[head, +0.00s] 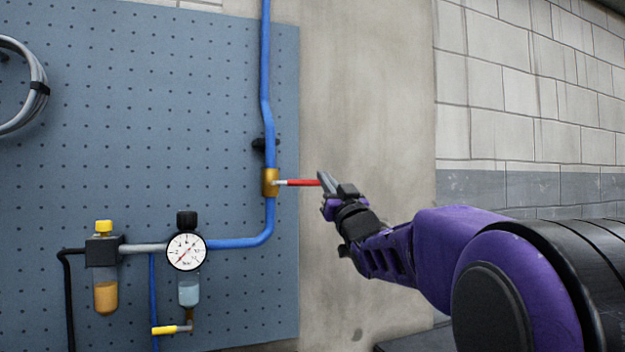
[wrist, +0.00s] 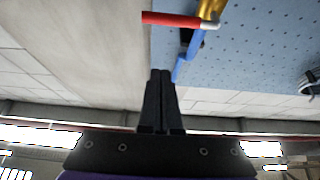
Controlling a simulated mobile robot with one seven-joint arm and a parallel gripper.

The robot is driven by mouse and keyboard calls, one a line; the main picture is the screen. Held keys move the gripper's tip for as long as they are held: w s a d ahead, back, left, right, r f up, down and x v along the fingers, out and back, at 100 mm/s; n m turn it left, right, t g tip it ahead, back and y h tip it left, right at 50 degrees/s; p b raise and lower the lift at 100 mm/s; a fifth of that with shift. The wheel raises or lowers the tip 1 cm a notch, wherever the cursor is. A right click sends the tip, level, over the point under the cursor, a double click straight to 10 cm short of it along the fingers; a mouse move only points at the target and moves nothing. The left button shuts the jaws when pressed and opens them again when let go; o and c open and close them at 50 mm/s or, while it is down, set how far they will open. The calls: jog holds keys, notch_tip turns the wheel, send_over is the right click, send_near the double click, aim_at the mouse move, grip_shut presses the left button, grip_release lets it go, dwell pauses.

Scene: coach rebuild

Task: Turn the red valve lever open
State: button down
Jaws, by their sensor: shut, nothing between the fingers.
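The red valve lever (head: 300,183) sticks out horizontally to the right from the brass valve body (head: 270,182) on the vertical blue pipe. My gripper (head: 324,181) is shut and empty at the lever's right end. In the head view its fingers overlap the tip, and I cannot tell whether they touch it. In the wrist view the red lever (wrist: 175,19) runs across the top, with the brass valve (wrist: 210,10) at its right. My shut fingers (wrist: 160,75) point up below the lever, with a visible gap in the picture.
A blue pegboard (head: 130,150) carries the pipe (head: 266,60), a pressure gauge (head: 186,252), a filter bowl (head: 106,297) and a yellow-handled lever (head: 165,330). A coiled hose (head: 40,88) hangs at the left. Bare concrete wall (head: 365,90) lies right of the board.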

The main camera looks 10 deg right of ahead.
aim_at(297, 182)
jog(key=w+a, duration=0.1)
jog(key=w, duration=0.7)
jog(key=shift+a+r+p, duration=0.2)
jog(key=shift+a+p, duration=0.05)
jog(key=shift+p, duration=0.2)
jog(key=shift+w+f+m, duration=0.1)
jog(key=shift+w+m, duration=0.1)
jog(key=shift+m, duration=0.2)
